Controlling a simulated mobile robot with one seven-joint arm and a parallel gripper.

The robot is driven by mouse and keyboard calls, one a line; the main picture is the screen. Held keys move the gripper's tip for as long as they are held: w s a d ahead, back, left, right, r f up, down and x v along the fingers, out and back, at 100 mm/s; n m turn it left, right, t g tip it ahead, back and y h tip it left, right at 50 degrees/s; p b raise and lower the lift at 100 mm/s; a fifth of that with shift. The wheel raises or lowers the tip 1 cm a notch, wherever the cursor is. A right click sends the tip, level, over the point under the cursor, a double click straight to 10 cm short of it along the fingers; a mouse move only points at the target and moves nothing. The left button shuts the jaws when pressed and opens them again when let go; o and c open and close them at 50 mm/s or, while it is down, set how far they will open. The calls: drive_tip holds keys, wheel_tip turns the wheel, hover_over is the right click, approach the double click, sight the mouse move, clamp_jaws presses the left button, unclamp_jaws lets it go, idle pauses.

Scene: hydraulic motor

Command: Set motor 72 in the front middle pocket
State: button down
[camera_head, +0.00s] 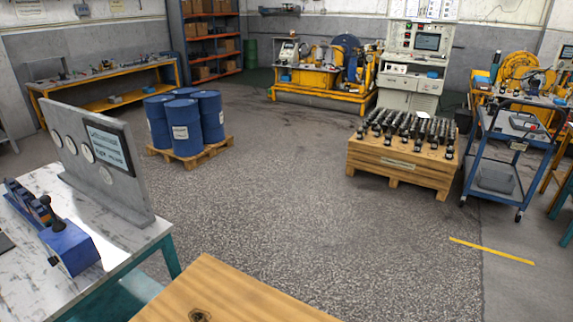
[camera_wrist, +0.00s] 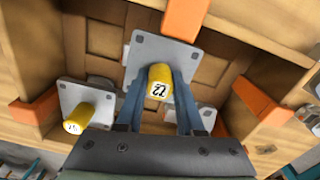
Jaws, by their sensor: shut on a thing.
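Motor 72 (camera_wrist: 158,82) shows in the wrist view with a yellow cap marked 72 and a grey square flange plate. My gripper (camera_wrist: 157,103) is shut on it, with one blue finger on each side of the cap. The motor is over a wooden crate (camera_wrist: 103,38) with recessed pockets and orange corner pieces. The flange covers part of the pockets, and the motor's lower end is hidden. I cannot tell whether it touches the crate. My gripper and motor 72 do not show in the head view.
Another yellow-capped motor (camera_wrist: 76,118) with a grey flange stands at the left in the wrist view. The head view shows a wooden top (camera_head: 235,290) in front, a workbench (camera_head: 105,235) at left, blue drums (camera_head: 187,125), and open floor between.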

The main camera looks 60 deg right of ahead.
drive_tip(key=shift+c, duration=2.3)
unclamp_jaws()
wheel_tip(320, 180, up, 13)
